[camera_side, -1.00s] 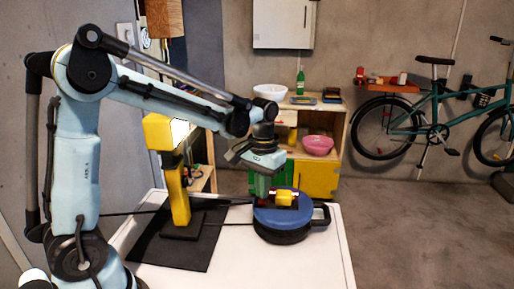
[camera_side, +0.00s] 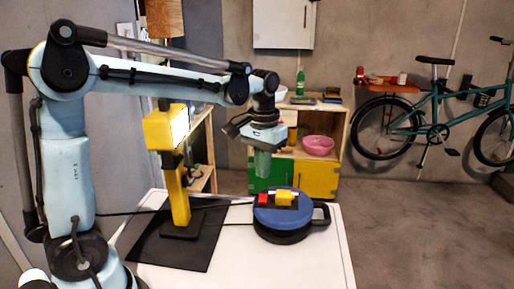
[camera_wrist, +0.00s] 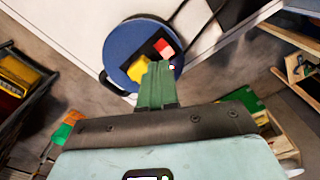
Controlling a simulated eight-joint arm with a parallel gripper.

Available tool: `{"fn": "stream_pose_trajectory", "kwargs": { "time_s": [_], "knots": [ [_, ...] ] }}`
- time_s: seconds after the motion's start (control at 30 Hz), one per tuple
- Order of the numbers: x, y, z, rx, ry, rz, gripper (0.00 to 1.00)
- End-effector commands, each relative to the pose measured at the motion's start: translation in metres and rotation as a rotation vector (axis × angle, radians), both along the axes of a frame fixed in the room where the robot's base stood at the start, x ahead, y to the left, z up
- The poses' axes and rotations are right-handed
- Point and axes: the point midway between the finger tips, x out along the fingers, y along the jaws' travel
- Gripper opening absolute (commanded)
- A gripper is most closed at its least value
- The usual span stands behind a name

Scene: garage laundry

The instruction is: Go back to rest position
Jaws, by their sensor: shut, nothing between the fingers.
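My gripper (camera_side: 262,163) hangs in the air above the table, its green fingers pointing down and shut with nothing between them. In the wrist view the shut fingers (camera_wrist: 157,84) show over the edge of a round blue lid. Below the gripper in the side view is the blue-topped round case (camera_side: 291,213) with a dark base and handle, clear of the fingers. A yellow block (camera_side: 285,199) and a smaller red block (camera_side: 262,200) lie on its top; the wrist view shows the yellow block (camera_wrist: 138,69) and the red block (camera_wrist: 163,48) partly beside the fingers.
A yellow lamp-like stand (camera_side: 178,195) rises from a black mat (camera_side: 158,250) left of the case. The white table (camera_side: 315,262) is clear in front. A wooden shelf (camera_side: 345,130) with a pink bowl (camera_side: 318,145) stands behind. A bicycle (camera_side: 437,130) is at the right.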

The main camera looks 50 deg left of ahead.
Motion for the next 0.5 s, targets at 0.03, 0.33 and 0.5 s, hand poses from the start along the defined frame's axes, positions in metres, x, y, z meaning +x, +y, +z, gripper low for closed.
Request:
{"fn": "stream_pose_trajectory", "kwargs": {
  "time_s": [0.03, 0.33, 0.5],
  "knots": [
    [0.000, 0.000, 0.000, 0.000, 0.000, 0.000, 0.00],
    [-0.008, -0.004, 0.003, 0.005, -0.040, -0.017, 0.00],
    [-0.030, -0.015, 0.009, 0.018, -0.158, -0.069, 0.00]
  ]
}}
